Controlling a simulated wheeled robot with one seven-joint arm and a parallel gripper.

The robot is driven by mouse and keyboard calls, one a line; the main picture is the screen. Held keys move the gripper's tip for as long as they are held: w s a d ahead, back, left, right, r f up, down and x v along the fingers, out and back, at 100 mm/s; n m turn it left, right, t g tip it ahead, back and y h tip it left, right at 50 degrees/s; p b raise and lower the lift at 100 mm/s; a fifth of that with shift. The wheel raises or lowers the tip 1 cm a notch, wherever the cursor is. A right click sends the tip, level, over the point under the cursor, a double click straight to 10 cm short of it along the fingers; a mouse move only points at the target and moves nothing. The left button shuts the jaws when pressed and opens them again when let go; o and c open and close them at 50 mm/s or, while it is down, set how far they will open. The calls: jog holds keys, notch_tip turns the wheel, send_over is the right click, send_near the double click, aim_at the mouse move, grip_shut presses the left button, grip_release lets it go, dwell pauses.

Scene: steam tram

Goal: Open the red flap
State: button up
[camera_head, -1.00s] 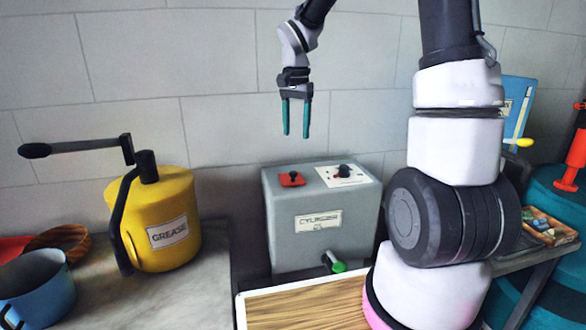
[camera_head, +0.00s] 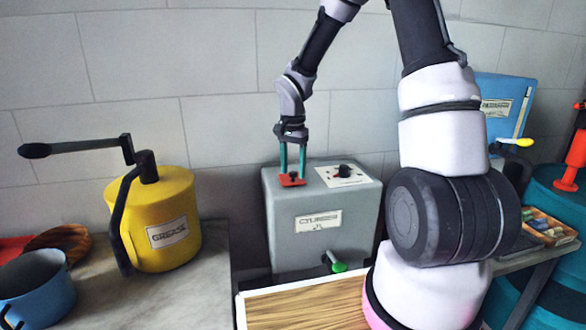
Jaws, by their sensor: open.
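The red flap (camera_head: 291,182) is a small red plate with a dark knob, lying flat on top of the grey box labelled like "CYLINDER" (camera_head: 285,225) in the head view. My gripper (camera_head: 292,176) points straight down at the flap. Its two teal fingers are apart, one on each side of the dark knob, with the tips at about the flap's height. I cannot tell whether the fingers touch the knob or the plate. The knob is partly hidden between the fingers.
A white dial plate with a black knob (camera_head: 343,171) sits right of the flap. A green-tipped lever (camera_head: 338,267) sticks out of the box front. A yellow grease pot (camera_head: 165,215) with a black crank stands left. A wooden board (camera_head: 310,305) lies in front.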

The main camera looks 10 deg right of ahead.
jog(key=shift+f, duration=0.1)
grip_shut()
dwell(1.4)
